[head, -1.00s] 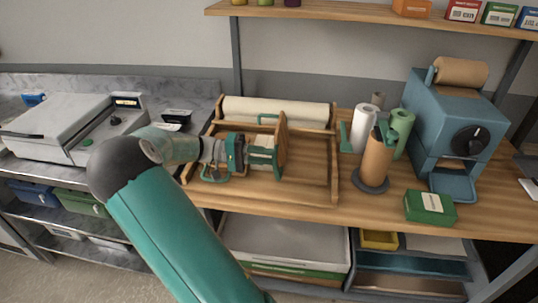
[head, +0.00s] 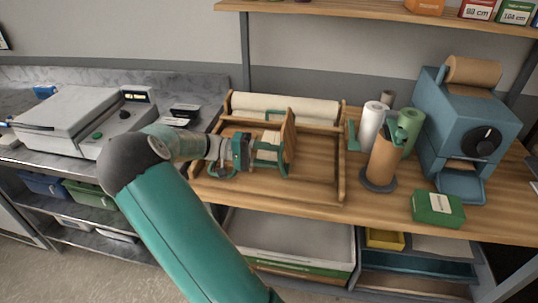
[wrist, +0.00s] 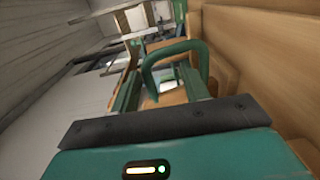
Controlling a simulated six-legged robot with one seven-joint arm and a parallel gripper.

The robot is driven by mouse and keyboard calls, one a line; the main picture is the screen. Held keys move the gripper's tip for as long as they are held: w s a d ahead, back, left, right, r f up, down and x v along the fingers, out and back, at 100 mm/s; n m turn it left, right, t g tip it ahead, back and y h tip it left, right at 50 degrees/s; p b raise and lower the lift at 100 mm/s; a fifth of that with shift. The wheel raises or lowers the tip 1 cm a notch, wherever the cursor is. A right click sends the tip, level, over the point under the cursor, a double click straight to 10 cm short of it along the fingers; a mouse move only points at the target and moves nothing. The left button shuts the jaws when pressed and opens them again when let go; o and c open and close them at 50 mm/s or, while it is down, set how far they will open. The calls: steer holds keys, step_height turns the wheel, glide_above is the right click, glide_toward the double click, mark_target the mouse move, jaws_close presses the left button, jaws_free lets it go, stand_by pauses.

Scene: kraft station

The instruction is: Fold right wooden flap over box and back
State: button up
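The right wooden flap (head: 290,136) stands near upright in the wooden folding frame (head: 318,190) in the head view. A pale box-like piece (head: 271,139) shows partly behind my gripper, left of the flap. My gripper (head: 272,155) lies level from the left, its teal fingers spread with their tips at the flap's left face. I cannot tell whether they touch it. In the wrist view my gripper (wrist: 162,92) has its fingers apart, with a green loop handle (wrist: 176,50) around their far end. Nothing is clearly clamped between them.
A green handle (head: 222,169) sits at the frame's left. A paper roll (head: 285,106) lies behind the frame. Kraft and green rolls (head: 384,160), a blue dispenser (head: 466,125) and a green box (head: 438,208) stand to the right. A grey machine (head: 75,115) stands left.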

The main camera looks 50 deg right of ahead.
steer(key=shift+w+a+f, duration=0.1)
steer(key=v, duration=1.3)
steer(key=shift+w, duration=0.3)
steer(key=shift+a, duration=0.1)
